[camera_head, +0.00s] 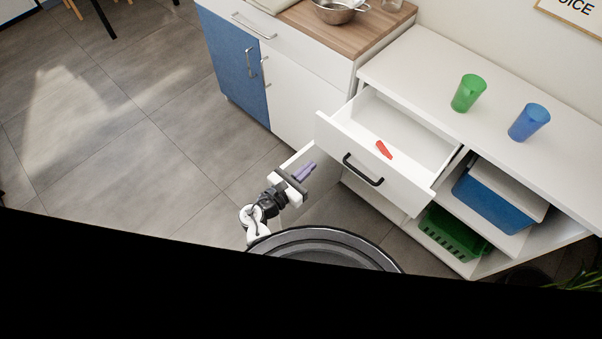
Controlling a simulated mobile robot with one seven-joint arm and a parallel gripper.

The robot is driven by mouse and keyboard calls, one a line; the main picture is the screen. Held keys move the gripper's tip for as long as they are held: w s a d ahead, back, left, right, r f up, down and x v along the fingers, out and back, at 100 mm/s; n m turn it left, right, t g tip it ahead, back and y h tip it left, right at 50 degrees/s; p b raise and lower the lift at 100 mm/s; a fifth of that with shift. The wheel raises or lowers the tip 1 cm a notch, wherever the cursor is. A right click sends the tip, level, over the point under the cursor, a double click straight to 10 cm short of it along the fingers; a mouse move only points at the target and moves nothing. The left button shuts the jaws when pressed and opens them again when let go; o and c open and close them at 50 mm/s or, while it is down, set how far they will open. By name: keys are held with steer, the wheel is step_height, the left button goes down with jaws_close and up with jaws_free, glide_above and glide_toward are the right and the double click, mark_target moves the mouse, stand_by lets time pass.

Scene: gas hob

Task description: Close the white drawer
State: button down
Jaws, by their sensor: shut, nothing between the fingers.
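The white drawer (398,190) is pulled out from the white cabinet under the counter on the right. Its front carries a black bar handle (362,170). A red object (384,150) lies inside on the drawer floor. My gripper (309,168), with purple fingers, is shut and empty. In the picture it is left of the drawer front and handle, apart from them. A white panel edge (298,157) shows behind my gripper, partly hidden; I cannot tell whether it belongs to a lower drawer.
A green cup (468,93) and a blue cup (529,122) stand on the white counter (430,62). Below are a blue bin (492,200) and a green basket (452,233). A blue-and-white cabinet with a metal bowl (338,10) stands at upper left. The tiled floor (120,130) on the left is clear.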

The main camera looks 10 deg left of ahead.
steer(key=b+x, duration=0.2)
steer(key=x, duration=0.7)
steer(key=shift+w+d, duration=0.1)
steer(key=b+x, duration=0.4)
steer(key=x, duration=1.5)
steer(key=shift+w+d+f, duration=0.1)
steer(key=shift+w, duration=0.05)
steer(key=shift+w+d+b, duration=0.3)
steer(key=shift+w+b, duration=0.1)
steer(key=shift+w, duration=0.05)
steer(key=shift+r, duration=0.35)
steer(key=shift+d+r, duration=0.1)
